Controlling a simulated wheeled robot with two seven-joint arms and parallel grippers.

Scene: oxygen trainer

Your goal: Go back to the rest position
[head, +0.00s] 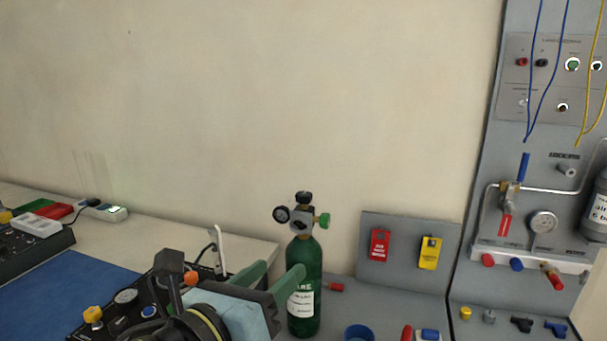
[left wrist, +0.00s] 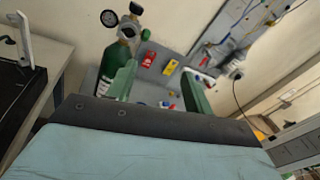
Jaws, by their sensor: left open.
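My left gripper (head: 272,273) shows low in the middle of the head view, with two green fingers spread apart and nothing between them. Its fingers also show in the left wrist view (left wrist: 156,88), pointing toward the panel bench. A green oxygen cylinder (head: 304,270) with a regulator and gauge stands upright just beyond the gripper. It also shows at the upper left of the left wrist view (left wrist: 107,64). I cannot tell whether the left finger touches it. My right gripper is not in view.
A grey trainer panel (head: 510,150) with valves, a gauge and hanging cables stands at the right. A small board with a red tag (head: 380,245) and a yellow tag (head: 430,252) is beside it. A blue mat (head: 60,290) lies at the left. A blue cup (head: 359,332) stands near the cylinder.

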